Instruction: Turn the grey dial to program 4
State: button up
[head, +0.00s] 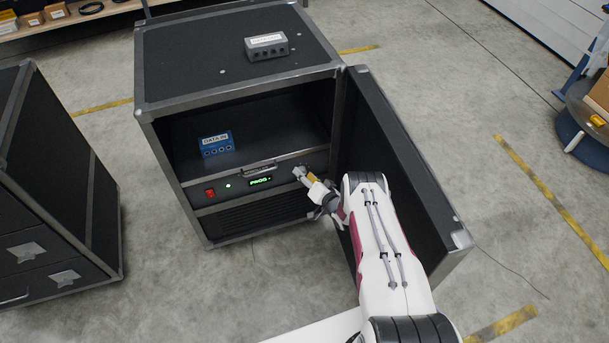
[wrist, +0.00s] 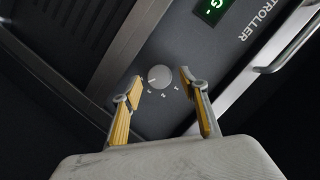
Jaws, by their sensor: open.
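The grey dial (wrist: 159,76) is a small round knob on the dark controller panel, with small marks beside it. In the wrist view my gripper (wrist: 160,80) is open, one yellow-padded finger on each side of the dial, with gaps between the fingers and the knob. In the head view my gripper (head: 304,175) is at the right end of the panel and hides most of the dial. The green display (head: 261,181) reads "PROG" and a short mark like a dash. It shows partly in the wrist view (wrist: 211,9). I cannot read the dial's setting.
The panel sits in a black case (head: 168,181) with its door (head: 395,150) swung open on the right, close beside my arm. A red switch (head: 210,193) is left on the panel. A blue box (head: 216,144) stands on the shelf above; a grey box (head: 266,46) is on top.

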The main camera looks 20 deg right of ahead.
jog(key=shift+w+f, duration=0.15)
jog(key=shift+w, duration=0.15)
jog(key=c, duration=1.1)
jog(key=shift+w+m+y, duration=0.1)
jog(key=shift+m+y, duration=0.5)
jog(key=shift+m, duration=0.5)
